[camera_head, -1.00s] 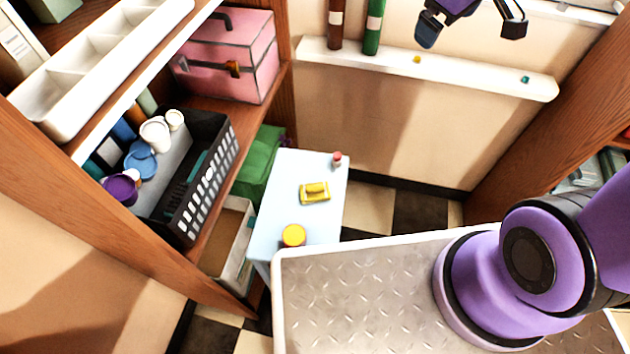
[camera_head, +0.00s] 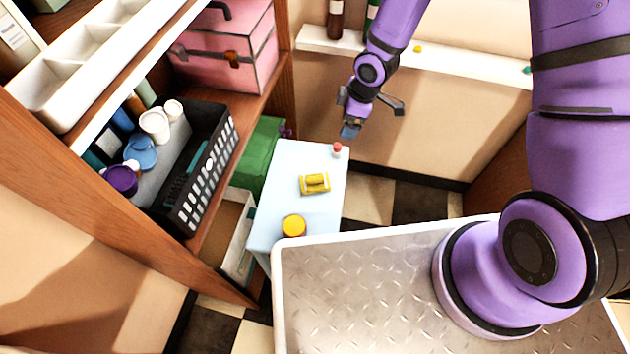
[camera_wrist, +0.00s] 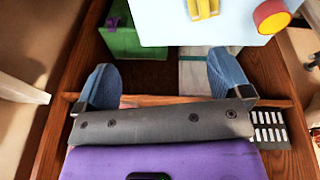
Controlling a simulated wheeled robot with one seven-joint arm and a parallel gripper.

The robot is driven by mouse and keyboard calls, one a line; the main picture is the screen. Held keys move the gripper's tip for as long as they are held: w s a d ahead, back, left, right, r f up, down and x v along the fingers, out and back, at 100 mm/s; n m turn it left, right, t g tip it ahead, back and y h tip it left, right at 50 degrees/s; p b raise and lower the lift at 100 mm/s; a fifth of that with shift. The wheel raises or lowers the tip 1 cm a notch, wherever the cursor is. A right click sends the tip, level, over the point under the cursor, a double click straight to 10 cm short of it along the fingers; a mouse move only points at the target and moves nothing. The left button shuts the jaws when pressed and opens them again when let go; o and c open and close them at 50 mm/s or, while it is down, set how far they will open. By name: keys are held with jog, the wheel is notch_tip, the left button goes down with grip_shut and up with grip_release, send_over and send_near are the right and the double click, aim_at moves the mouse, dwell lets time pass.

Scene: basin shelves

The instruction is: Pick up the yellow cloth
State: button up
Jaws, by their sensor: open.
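The yellow cloth (camera_head: 314,183) lies folded on the small pale blue table (camera_head: 275,215), between a red-capped item and a yellow-lidded jar. In the wrist view the cloth (camera_wrist: 203,8) is partly cut off at the top edge, ahead of the fingers. My gripper (camera_head: 369,118) is in the air beyond the table's far end, up and to the right of the cloth and apart from it. In the wrist view my gripper (camera_wrist: 163,80) has its two blue fingertips spread wide with nothing between them.
The red-capped item (camera_head: 337,150) stands at the table's far corner, near my gripper. The yellow-lidded jar (camera_head: 294,225) stands at the near end. A black basket (camera_head: 190,205) and a pink box (camera_head: 228,55) sit on the left shelf. A white wall ledge (camera_head: 440,62) runs behind.

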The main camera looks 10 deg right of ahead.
aim_at(314, 178)
jog(key=s+a+f+n, duration=0.1)
jog(key=a+f, duration=0.1)
jog(key=f, duration=0.3)
jog(key=s+a+f+g+y, duration=0.1)
jog(key=s+a+f, duration=0.1)
jog(key=f, duration=0.2)
jog(key=s+a+f+n+y, duration=0.1)
jog(key=s+a+f, duration=0.1)
jog(key=f, duration=0.3)
jog(key=shift+s+a+f+n+g, duration=0.2)
jog(key=shift+a+f+n+g, duration=0.15)
jog(key=shift+a, duration=0.1)
jog(key=shift+w+x, duration=0.1)
jog(key=shift+x, duration=1.5)
jog(key=shift+w+x, duration=0.15)
jog(key=shift+x, duration=1.5)
jog(key=shift+d, duration=0.1)
jog(key=c, duration=1.1)
jog(key=shift+o, duration=0.2)
jog(key=shift+r, duration=0.15)
